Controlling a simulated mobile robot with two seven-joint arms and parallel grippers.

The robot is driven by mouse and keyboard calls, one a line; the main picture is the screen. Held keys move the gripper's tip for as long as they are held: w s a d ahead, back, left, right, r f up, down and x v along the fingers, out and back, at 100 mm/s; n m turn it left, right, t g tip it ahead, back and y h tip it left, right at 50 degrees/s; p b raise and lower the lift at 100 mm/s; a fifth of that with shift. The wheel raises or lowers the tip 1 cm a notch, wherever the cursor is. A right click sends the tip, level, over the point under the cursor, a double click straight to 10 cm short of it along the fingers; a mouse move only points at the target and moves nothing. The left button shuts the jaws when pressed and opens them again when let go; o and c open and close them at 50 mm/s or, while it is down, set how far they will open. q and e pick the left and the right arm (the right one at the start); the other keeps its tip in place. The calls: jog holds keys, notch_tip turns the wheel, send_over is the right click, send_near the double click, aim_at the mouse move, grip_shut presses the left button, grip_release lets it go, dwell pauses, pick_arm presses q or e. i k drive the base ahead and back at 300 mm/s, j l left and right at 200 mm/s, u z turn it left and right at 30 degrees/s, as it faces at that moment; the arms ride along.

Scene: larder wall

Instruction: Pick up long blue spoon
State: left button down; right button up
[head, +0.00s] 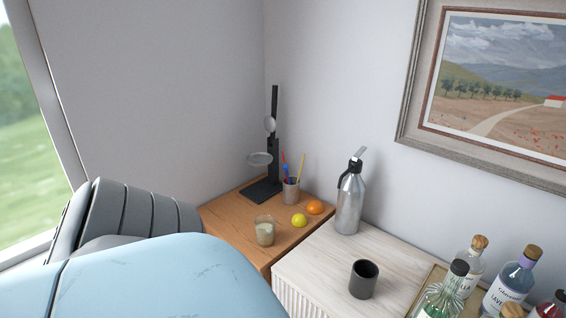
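A grey cup (291,193) stands at the back of the wooden cabinet top, near the wall corner. Several thin things stick up out of it: a red one, a yellow one (301,166) and a blue one (285,169) with a broad upper end. The blue one may be the long blue spoon, but it is too small to tell. Its lower part is hidden in the cup. Neither of my grippers is in view.
A black stand (274,150) with round pieces is behind the cup. A glass jar (265,231), a lemon (299,220) and an orange (314,207) are in front. A steel flask (349,200), dark cup (363,279) and several bottles (509,281) stand right. The lower left is blocked from view.

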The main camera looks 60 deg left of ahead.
aim_at(285, 167)
jog(key=u, duration=2)
jog(key=i+j, duration=0.25)
jog(key=j, duration=0.3)
jog(key=i+j+z, duration=0.1)
jog(key=j, duration=0.2)
jog(key=i+j+z, duration=0.1)
jog(key=j, duration=0.25)
jog(key=i+j+z, duration=0.1)
jog(key=j, duration=0.25)
jog(key=i, duration=0.1)
